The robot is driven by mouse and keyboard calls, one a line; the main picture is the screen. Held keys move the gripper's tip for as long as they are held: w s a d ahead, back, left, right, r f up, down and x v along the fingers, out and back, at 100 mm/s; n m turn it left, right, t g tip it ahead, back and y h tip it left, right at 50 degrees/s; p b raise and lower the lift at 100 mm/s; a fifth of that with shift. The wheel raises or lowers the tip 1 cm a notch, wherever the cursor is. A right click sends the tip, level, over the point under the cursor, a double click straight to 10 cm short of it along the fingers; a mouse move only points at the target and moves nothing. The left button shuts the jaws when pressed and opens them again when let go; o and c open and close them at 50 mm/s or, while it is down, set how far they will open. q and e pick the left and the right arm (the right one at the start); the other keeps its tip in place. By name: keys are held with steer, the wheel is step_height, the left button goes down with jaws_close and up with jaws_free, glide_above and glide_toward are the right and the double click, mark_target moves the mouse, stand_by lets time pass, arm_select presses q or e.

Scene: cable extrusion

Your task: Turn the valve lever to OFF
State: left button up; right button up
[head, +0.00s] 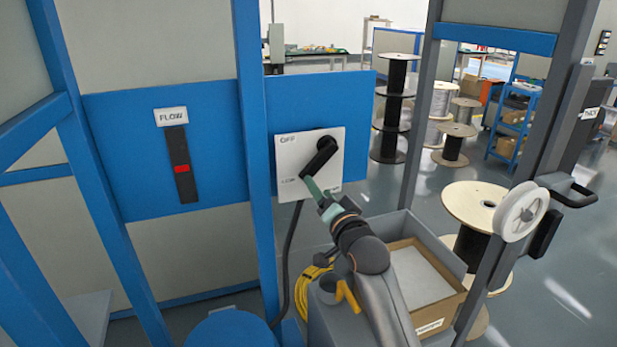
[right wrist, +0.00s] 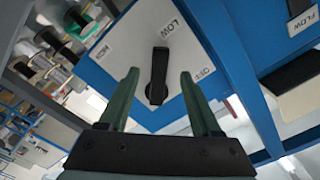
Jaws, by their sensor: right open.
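The black valve lever (head: 320,157) is on a white plate (head: 337,150) fixed to a blue panel. In the head view it points down and left from its pivot, toward the LOW label (head: 289,180); the OFF label (head: 287,139) is at upper left. In the right wrist view the lever (right wrist: 159,75) points at LOW (right wrist: 170,25), with OFF (right wrist: 207,72) to the right. My right gripper (head: 309,184) is open at the lever's lower end; in the wrist view its green fingers (right wrist: 159,73) appear on either side of the lever. Contact cannot be told. My left gripper is not in view.
A FLOW gauge (head: 179,150) with a red marker is on the panel at left. A blue post (head: 256,130) stands between gauge and valve. A black cable (head: 287,250) hangs below the plate. A cardboard box (head: 425,290) sits below right, near cable spools (head: 475,205).

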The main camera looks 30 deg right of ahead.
mark_target(318, 162)
steer(key=x, duration=0.7)
steer(key=shift+c, duration=0.3)
jaws_close()
stand_by(1.1)
